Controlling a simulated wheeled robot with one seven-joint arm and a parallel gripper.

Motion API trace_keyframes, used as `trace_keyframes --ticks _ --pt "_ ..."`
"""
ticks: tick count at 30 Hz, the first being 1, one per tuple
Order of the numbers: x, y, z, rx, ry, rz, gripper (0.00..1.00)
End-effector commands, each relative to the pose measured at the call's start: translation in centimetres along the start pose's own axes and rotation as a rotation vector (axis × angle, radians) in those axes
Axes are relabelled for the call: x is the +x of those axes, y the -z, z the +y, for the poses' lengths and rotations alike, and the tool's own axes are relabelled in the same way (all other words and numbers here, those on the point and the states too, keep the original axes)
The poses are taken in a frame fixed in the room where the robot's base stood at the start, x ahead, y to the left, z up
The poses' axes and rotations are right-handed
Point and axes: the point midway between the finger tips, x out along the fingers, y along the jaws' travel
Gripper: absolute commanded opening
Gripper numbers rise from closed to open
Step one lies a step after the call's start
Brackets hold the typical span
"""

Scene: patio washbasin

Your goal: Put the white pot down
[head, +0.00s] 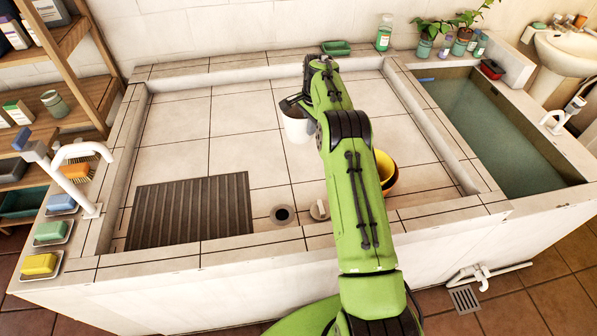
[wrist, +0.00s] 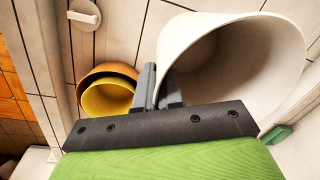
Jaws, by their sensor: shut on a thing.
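The white pot (head: 297,127) is in the tiled basin area in the head view, just left of my arm. It fills the upper right of the wrist view (wrist: 281,40), its opening facing the camera. My gripper (head: 292,103) is shut on the pot's wall, one finger inside and one outside. The fingers also show in the wrist view (wrist: 160,88). I cannot tell whether the pot's base touches the tiles. My arm hides part of the basin floor.
Nested orange and yellow pots (head: 384,170) stand right of my arm. A drain hole (head: 283,215) and a round plug (head: 319,210) are near the front. A ribbed dark mat (head: 190,210) lies front left. Tiles at back left are clear. A water trough (head: 490,130) is at right.

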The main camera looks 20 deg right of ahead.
Motion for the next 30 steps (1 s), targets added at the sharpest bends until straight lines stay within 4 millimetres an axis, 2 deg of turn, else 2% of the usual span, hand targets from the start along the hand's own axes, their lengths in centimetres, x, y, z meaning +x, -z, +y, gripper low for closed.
trace_keyframes --ticks 1,13,19,24,30 --pt "1.0 0.0 0.1 0.000 -0.001 -0.001 0.00" --pt "6.9 -0.1 0.8 0.000 -0.001 -0.001 0.00" --pt "8.8 -0.1 1.0 0.000 -0.002 -0.001 0.00" --pt "12.1 -0.1 1.4 0.000 -0.003 -0.001 0.00" --pt "15.0 -0.1 1.8 -0.001 -0.003 -0.002 0.00"
